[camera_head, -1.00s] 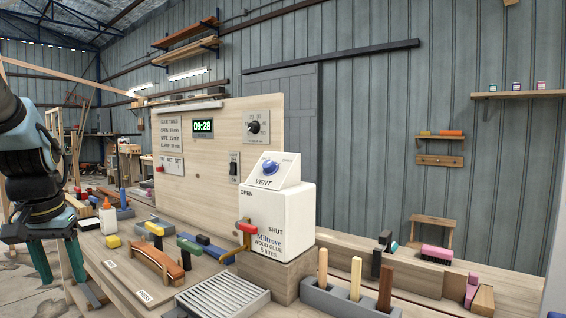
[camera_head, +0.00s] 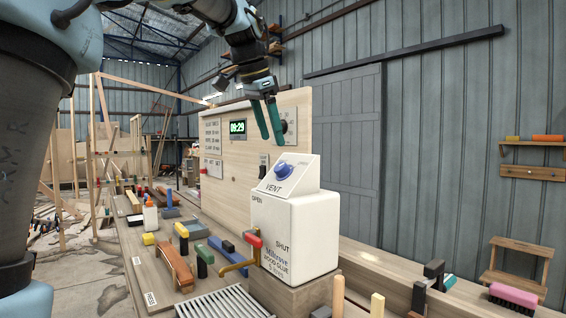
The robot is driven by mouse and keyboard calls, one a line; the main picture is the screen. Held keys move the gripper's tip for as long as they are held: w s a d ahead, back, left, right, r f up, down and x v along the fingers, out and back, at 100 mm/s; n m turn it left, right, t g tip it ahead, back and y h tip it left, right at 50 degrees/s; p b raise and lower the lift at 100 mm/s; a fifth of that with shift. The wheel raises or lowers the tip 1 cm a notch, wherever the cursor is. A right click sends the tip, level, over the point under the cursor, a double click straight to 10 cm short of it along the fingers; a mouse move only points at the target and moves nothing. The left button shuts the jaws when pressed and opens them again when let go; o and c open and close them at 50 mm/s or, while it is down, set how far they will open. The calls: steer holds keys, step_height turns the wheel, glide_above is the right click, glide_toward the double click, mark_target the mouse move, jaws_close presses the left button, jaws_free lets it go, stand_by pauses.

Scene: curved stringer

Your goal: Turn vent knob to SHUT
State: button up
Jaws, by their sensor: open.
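The blue vent knob (camera_head: 284,168) sits on the sloped white face marked VENT, on top of the white wood glue container (camera_head: 311,237). The words OPEN and SHUT show on the container's front; I cannot tell which way the knob points. My gripper (camera_head: 270,139) hangs above and a little left of the knob in the picture, fingers pointing down, open and empty. It looks apart from the knob. A red-handled tap (camera_head: 253,238) sticks out of the container's left side.
Clamps, a glue bottle (camera_head: 150,216) and a slatted rack (camera_head: 222,304) lie on the bench. A pink brush (camera_head: 513,296) is at right.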

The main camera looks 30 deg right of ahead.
mark_target(280, 166)
steer(key=x, duration=0.8)
steer(key=shift+a+f+p, duration=0.1)
steer(key=shift+p, duration=0.3)
jaws_close()
